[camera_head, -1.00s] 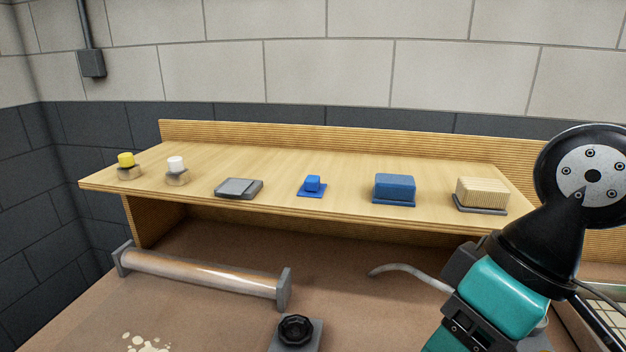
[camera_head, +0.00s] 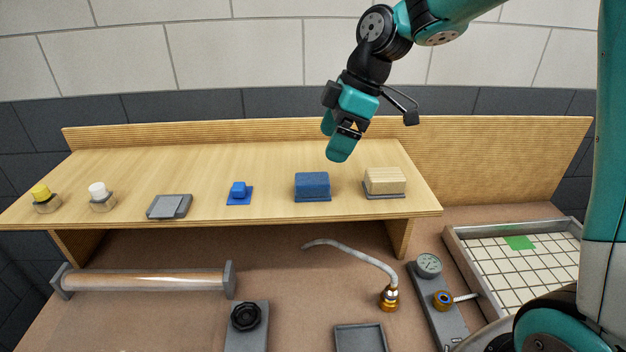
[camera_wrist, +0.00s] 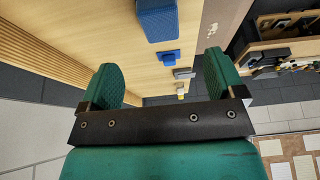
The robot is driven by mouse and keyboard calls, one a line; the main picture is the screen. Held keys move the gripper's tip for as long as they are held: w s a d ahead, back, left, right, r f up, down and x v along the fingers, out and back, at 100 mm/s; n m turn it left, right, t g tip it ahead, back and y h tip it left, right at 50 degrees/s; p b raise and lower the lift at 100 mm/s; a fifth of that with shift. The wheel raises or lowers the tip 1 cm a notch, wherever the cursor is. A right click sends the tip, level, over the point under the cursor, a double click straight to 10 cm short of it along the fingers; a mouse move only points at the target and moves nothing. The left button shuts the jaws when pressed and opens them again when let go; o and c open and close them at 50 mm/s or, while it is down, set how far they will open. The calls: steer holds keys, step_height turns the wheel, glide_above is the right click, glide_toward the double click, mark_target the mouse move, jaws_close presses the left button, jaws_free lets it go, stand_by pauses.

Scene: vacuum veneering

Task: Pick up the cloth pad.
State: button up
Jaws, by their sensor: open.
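My gripper (camera_head: 334,138) is open and empty above the back of the wooden shelf, up and behind the blue block. Its two green fingers also show in the wrist view (camera_wrist: 163,82), with nothing between them touching. No label marks the cloth pad. A blue padded block (camera_head: 312,184) on a thin blue base and a small blue piece (camera_head: 239,190) on a flat blue square are the likeliest; I cannot tell which. The wrist view shows the blue block (camera_wrist: 158,20) at the top and the small blue piece (camera_wrist: 169,57) between the fingers' lines, farther off.
On the shelf (camera_head: 270,160) stand a beige block (camera_head: 385,180), a grey flat piece (camera_head: 169,206), and white (camera_head: 98,190) and yellow (camera_head: 41,191) capped pieces. The shelf's back board (camera_head: 480,150) rises behind. Below are a roller (camera_head: 145,280), a hose (camera_head: 355,255) and a gridded tray (camera_head: 455,240).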

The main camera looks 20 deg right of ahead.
mark_target(313, 178)
steer(key=p+x, duration=0.1)
steer(key=x, duration=0.3)
steer(key=shift+a+f, duration=0.15)
steer(key=shift+f, duration=0.15)
steer(key=shift+p+x, duration=1.25)
steer(key=shift+x, duration=1.45)
steer(key=c, duration=1)
